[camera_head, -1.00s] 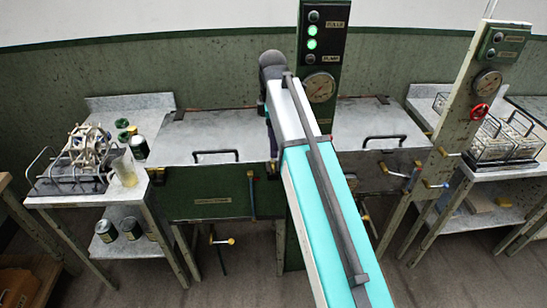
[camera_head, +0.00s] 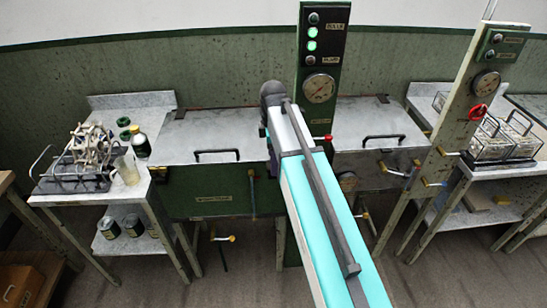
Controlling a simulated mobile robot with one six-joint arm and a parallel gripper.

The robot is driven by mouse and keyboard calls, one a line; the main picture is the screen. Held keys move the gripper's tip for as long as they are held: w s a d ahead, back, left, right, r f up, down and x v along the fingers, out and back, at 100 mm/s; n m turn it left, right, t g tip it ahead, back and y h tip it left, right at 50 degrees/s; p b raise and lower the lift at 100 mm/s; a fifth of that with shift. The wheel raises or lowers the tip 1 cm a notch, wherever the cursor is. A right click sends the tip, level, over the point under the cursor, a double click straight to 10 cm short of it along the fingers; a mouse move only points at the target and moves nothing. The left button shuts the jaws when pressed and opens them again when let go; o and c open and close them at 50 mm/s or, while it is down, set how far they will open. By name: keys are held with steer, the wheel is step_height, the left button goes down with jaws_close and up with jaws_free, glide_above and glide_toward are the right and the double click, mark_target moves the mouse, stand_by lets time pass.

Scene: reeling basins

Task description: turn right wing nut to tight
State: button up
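I cannot pick out a wing nut for certain at this size. The two grey basins stand side by side, the left basin lid (camera_head: 205,130) and the right basin lid (camera_head: 365,118) both shut, each with a black handle. Small levers with yellow and blue ends, among them a yellow-ended lever (camera_head: 432,183), stick out at the right basin's front and the post beside it. My turquoise and white arm reaches forward across the middle, its dark far joint in front of the left lid's right end. My gripper is hidden beyond the arm, so its opening does not show.
A green control column (camera_head: 322,60) with green lights and a gauge stands between the basins. A second post (camera_head: 455,120) with a gauge and red handwheel stands right. Side tables hold a rack, jars and a beaker (camera_head: 127,170) at left, wire baskets (camera_head: 503,137) at right.

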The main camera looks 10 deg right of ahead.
steer(key=c, duration=1)
steer(key=shift+c, duration=0.2)
